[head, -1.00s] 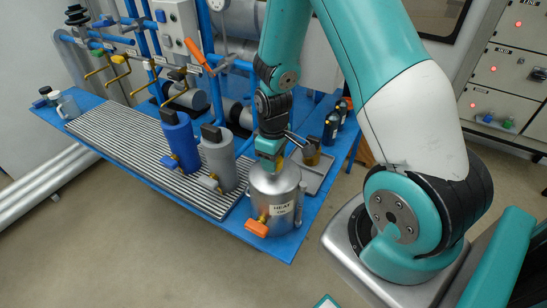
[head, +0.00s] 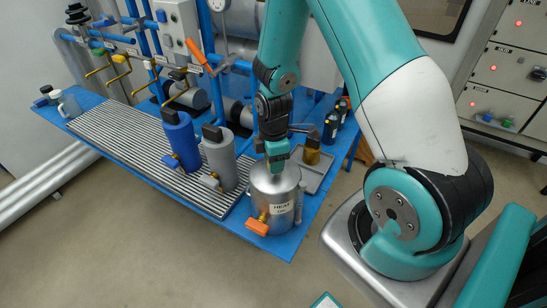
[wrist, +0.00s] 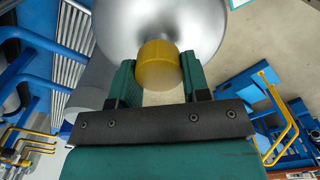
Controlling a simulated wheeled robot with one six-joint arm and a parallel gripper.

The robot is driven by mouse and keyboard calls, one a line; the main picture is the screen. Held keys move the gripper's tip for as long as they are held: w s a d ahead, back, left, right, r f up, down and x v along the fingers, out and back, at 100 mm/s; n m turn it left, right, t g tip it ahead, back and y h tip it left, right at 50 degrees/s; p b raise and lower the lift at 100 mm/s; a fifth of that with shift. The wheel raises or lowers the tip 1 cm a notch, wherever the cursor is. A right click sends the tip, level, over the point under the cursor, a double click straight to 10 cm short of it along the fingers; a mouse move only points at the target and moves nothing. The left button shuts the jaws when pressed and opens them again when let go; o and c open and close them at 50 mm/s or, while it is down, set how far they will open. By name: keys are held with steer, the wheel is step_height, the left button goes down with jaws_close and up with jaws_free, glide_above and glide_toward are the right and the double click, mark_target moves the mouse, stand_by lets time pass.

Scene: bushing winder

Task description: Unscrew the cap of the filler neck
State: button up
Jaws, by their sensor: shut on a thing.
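A silver can (head: 272,204) with a white HEAT label and an orange-handled tap stands at the front of the blue bench. My gripper (head: 277,163) points down at the top of the can. In the wrist view my gripper (wrist: 157,80) is shut on the yellow cap (wrist: 158,66), with one green finger on each side. The silver can top (wrist: 160,20) shows just beyond the cap. The filler neck is mostly hidden by the cap. In the head view my fingers hide the cap. I cannot tell how far it is unscrewed.
A grey canister (head: 218,160) and a blue canister (head: 181,142) stand left of the can on a ribbed grate (head: 125,145). A grey tray (head: 322,178) with a dark-topped amber container (head: 312,153) lies to the right. Dark bottles (head: 331,128) stand behind it.

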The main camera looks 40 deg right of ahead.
steer(key=shift+s+f, duration=0.2)
steer(key=n, duration=0.4)
steer(key=shift+s, duration=0.1)
steer(key=shift+w+r+p, duration=0.2)
steer(key=shift+r+p, duration=1.15)
steer(key=shift+r, duration=0.05)
step_height(320, 180, up, 4)
steer(key=p, duration=0.3)
steer(key=shift+r+p, duration=0.15)
steer(key=shift+p, duration=0.2)
